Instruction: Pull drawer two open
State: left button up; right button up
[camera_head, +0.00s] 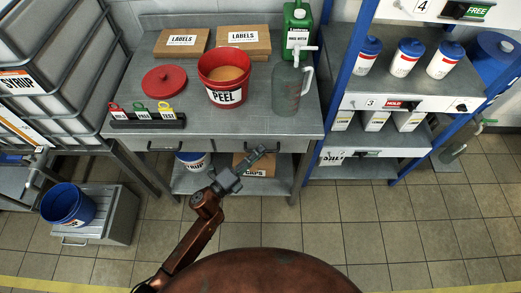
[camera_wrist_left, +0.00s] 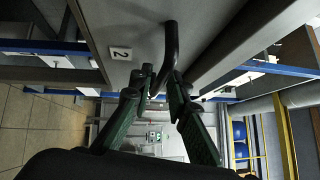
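Drawer two is the right-hand drawer under the grey bench top in the head view; its front (camera_wrist_left: 105,25) bears a small "2" plate (camera_wrist_left: 121,53) in the left wrist view. It looks closed. Its dark bar handle (camera_wrist_left: 171,42) stands out from the front. My left gripper (camera_head: 261,151) is at this handle in the head view. In the left wrist view its green fingers (camera_wrist_left: 162,74) lie on either side of the handle, with a gap seen at one finger, so it looks open. Firm contact cannot be made out. My right gripper is not in view.
On the bench (camera_head: 215,117) stand a red PEEL bucket (camera_head: 224,92), a red lid (camera_head: 164,81), a clear jug (camera_head: 287,92), a green canister (camera_head: 298,30) and LABELS boxes (camera_head: 243,41). A shelf rack (camera_head: 345,60) stands to the right.

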pick_arm(q)
jog(key=shift+w+d, duration=0.45)
grip_shut()
dwell(0.4)
